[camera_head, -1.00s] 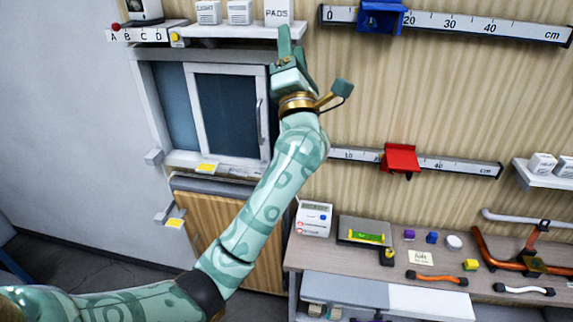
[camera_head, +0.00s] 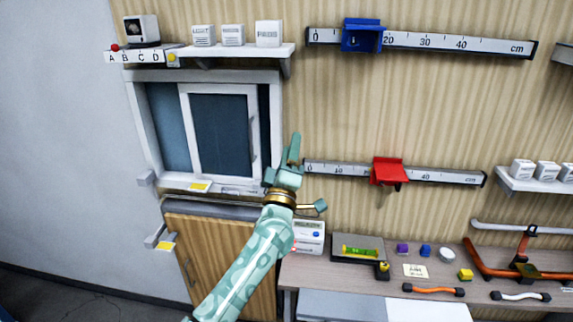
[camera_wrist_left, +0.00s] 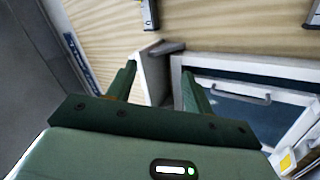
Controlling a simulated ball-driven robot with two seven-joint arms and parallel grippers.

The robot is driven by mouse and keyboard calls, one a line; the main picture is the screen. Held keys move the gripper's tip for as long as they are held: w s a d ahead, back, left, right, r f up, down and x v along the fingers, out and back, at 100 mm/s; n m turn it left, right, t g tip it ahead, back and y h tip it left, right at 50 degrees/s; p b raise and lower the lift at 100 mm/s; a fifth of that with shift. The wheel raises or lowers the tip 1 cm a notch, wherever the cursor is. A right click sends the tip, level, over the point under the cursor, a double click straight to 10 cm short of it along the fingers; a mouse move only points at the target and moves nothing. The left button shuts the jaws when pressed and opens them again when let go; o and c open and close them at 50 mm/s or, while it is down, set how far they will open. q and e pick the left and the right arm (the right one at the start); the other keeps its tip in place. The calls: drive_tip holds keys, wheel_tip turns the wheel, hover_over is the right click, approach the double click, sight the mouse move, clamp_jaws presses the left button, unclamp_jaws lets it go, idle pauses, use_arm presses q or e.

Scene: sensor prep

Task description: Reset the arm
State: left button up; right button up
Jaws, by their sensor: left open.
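My left arm comes up from the bottom of the head view. Its left gripper (camera_head: 291,150) is in front of the wall, just right of the sliding window's frame and left of the lower ruler. In the left wrist view the two green fingers of the gripper (camera_wrist_left: 160,88) stand apart with nothing between them. The window frame and its handle show beyond the fingers there. My right gripper is in neither view.
The sliding window (camera_head: 222,130) has a wooden cabinet (camera_head: 215,250) below it. A shelf (camera_head: 230,52) with white boxes is above. Rulers with a blue slider (camera_head: 361,36) and a red slider (camera_head: 389,171) are on the wall. A desk (camera_head: 345,272) with small items stands at lower right.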

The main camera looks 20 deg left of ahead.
use_arm(q)
drive_tip(key=shift+f+m+h, duration=0.3)
drive_tip(key=shift+f+m, duration=0.1)
drive_tip(key=shift+f, duration=0.35)
